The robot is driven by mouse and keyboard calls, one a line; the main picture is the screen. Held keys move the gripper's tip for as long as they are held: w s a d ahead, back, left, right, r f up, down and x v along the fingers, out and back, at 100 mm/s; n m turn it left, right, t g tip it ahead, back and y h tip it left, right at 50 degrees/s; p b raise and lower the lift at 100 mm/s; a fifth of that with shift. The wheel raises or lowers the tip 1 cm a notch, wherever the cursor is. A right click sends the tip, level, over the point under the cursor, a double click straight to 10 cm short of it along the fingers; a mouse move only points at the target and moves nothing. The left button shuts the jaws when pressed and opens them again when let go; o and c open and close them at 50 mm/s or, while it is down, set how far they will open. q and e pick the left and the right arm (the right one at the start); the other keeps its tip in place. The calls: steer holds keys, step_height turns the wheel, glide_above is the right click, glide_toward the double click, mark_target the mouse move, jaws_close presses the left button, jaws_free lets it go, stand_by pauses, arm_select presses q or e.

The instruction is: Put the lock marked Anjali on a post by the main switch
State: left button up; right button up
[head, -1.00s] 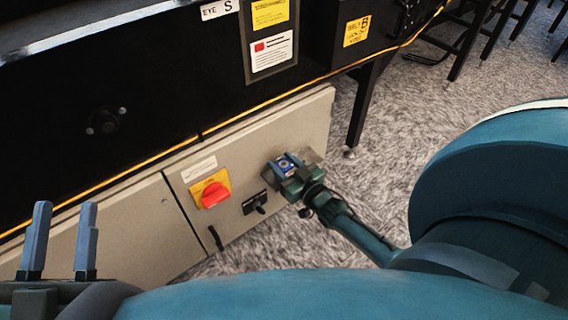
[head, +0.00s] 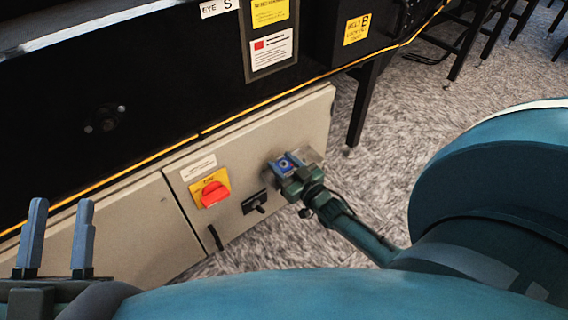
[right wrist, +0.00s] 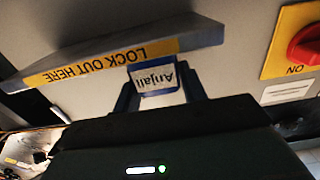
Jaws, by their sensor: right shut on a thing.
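The lock marked Anjali (right wrist: 155,76) has a white name label with a blue border and sits between the two fingers of my right gripper (right wrist: 160,92). In the head view my right gripper (head: 286,165) is shut on it, at the grey cabinet front, right of the main switch. The main switch (head: 213,193) is a red knob on a yellow plate; it also shows in the right wrist view (right wrist: 306,45). The lock is close to the yellow LOCK OUT HERE strip (right wrist: 100,62). I cannot make out the posts or the shackle. My left gripper (head: 56,232) is open and empty.
A black handle (head: 255,203) sits on the cabinet door (head: 240,228) between the switch and my right gripper. The black machine frame (head: 150,90) with a yellow cable runs above. A black leg (head: 362,105) stands right of the cabinet. Carpet lies beyond.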

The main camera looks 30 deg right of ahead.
steer(key=o, duration=1.1)
steer(key=shift+s, duration=0.2)
arm_select(q)
steer(key=shift+s+f+n+g+y+p, duration=0.25)
steer(key=shift+f+n+g+y+p, duration=0.15)
steer(key=shift+f+y+p, duration=0.5)
steer(key=shift+s+f+n+g+y+p, duration=0.3)
steer(key=shift+f+n+y+p, duration=0.15)
steer(key=shift+p, duration=0.85)
arm_select(e)
steer(key=shift+s+d, duration=0.15)
steer(key=shift+s, duration=1.95)
steer(key=shift+s+d, duration=0.2)
steer(key=shift+s, duration=1.95)
steer(key=shift+s+d, duration=0.15)
steer(key=shift+s, duration=1.95)
